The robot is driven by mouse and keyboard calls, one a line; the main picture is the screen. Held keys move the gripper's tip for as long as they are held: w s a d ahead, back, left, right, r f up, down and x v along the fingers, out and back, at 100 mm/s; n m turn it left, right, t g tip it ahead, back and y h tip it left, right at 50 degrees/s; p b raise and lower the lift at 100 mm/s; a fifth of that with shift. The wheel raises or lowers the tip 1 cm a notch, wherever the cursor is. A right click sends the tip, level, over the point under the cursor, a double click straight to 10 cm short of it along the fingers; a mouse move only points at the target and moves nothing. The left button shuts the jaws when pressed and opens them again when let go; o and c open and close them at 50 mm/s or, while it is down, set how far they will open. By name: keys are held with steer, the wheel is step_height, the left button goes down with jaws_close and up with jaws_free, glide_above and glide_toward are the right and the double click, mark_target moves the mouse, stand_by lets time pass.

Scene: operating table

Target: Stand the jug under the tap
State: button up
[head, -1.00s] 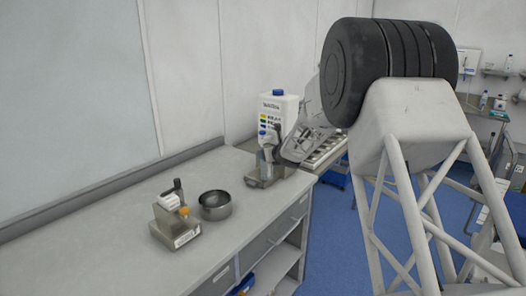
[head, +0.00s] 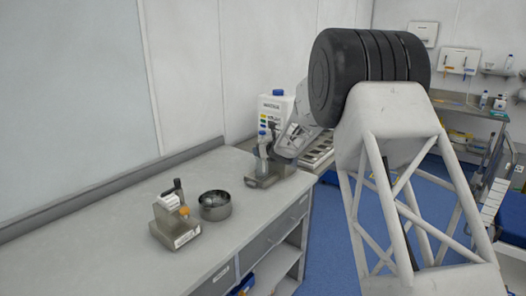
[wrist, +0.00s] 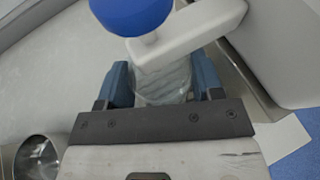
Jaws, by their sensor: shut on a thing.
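The jug (wrist: 163,84) is clear and ribbed. In the wrist view it sits between the two blue fingers of my gripper (wrist: 163,76), which is shut on it. A white tap arm (wrist: 190,32) with a blue ball knob (wrist: 132,12) crosses over the jug and hides part of its top. In the head view the jug (head: 262,151) is small, in front of the white dispenser (head: 280,108) and below its tap (head: 263,134), over the metal base (head: 262,183). I cannot tell whether its bottom touches the base.
A metal bowl (head: 215,206) stands on the bench (head: 120,240), with a small device with a dark lever (head: 176,222) beside it. The bench's left part is clear. The bench's right edge drops to blue floor.

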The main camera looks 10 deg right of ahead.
steer(key=shift+f, duration=0.15)
steer(key=o, duration=1.3)
steer(key=shift+s, duration=0.1)
steer(key=shift+v, duration=6)
steer(key=shift+d, duration=0.1)
